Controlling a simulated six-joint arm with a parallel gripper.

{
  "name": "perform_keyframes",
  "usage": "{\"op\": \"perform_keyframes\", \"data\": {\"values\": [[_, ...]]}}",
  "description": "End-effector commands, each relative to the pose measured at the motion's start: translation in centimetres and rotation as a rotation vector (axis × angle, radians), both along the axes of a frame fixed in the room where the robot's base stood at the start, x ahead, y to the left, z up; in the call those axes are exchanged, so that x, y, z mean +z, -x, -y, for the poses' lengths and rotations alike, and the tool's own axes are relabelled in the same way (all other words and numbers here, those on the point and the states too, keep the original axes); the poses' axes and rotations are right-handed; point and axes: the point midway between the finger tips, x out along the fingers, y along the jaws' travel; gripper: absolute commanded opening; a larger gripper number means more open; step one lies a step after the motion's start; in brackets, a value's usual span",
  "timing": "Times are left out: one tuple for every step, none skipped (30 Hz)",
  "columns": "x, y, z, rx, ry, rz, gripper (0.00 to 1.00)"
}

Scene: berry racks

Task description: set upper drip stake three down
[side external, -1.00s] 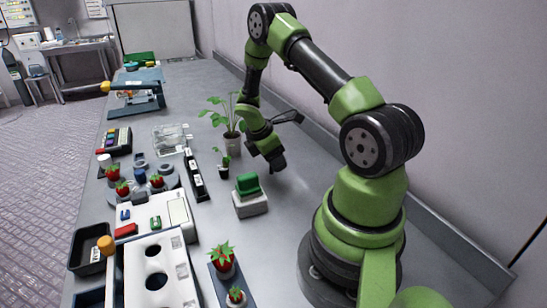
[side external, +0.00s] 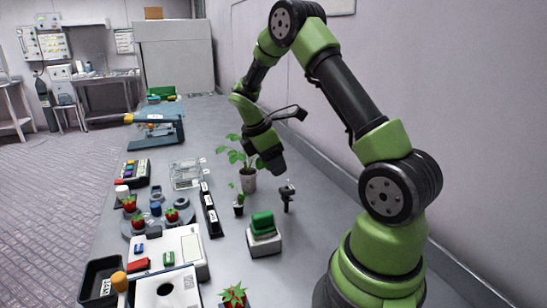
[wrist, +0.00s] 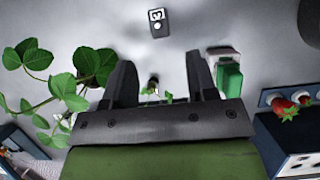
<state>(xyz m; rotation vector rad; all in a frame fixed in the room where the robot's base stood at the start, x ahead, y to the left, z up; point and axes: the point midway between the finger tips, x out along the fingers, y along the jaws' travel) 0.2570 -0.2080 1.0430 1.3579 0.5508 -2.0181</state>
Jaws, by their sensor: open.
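The drip stake (side external: 287,196) stands upright on the table, dark, with a wider head on a thin stem. In the wrist view, a dark tag (wrist: 159,27) with a "3" on a white patch and a white dot lies ahead of the fingertips; it appears to be the stake's head. My gripper (side external: 274,164) is above and slightly left of the stake in the side view, apart from it. In the wrist view my gripper (wrist: 161,64) is open, with two dark fingers spread and nothing held. A small potted seedling (wrist: 153,84) shows between and below the fingers.
A green block on a white base (side external: 264,240) stands in front of the stake. A long black labelled rack (side external: 210,210) and strawberry holders (side external: 129,206) lie left. Table right of the stake is clear.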

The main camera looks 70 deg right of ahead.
Motion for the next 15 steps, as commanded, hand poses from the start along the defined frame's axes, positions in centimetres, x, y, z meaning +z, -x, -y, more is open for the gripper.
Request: {"op": "perform_keyframes", "data": {"values": [[0.7, -0.2, -0.4, -0.009, 0.004, 0.017, 0.52], [1.2, -0.3, -0.7, -0.021, 0.006, 0.033, 0.52], [2.1, -0.4, -1.3, -0.045, 0.010, 0.064, 0.52], [2.9, -0.5, -2.0, -0.068, 0.013, 0.093, 0.52], [3.8, -0.6, -2.7, -0.098, 0.015, 0.128, 0.52], [5.1, -0.6, -3.8, -0.142, 0.015, 0.183, 0.52], [6.1, -0.6, -4.8, -0.179, 0.013, 0.226, 0.52], [7.2, -0.5, -5.9, -0.221, 0.009, 0.274, 0.52], [8.6, -0.2, -7.3, -0.279, -0.003, 0.336, 0.52], [9.6, 0.1, -8.4, -0.324, -0.015, 0.383, 0.52], [10.5, 0.4, -9.5, -0.367, -0.030, 0.428, 0.52], [11.7, 0.9, -11.0, -0.424, -0.053, 0.487, 0.52], [12.4, 1.4, -12.0, -0.470, -0.075, 0.528, 0.52], [13.2, 2.0, -13.0, -0.513, -0.098, 0.567, 0.52], [14.0, 2.7, -14.4, -0.572, -0.133, 0.617, 0.52]]}}
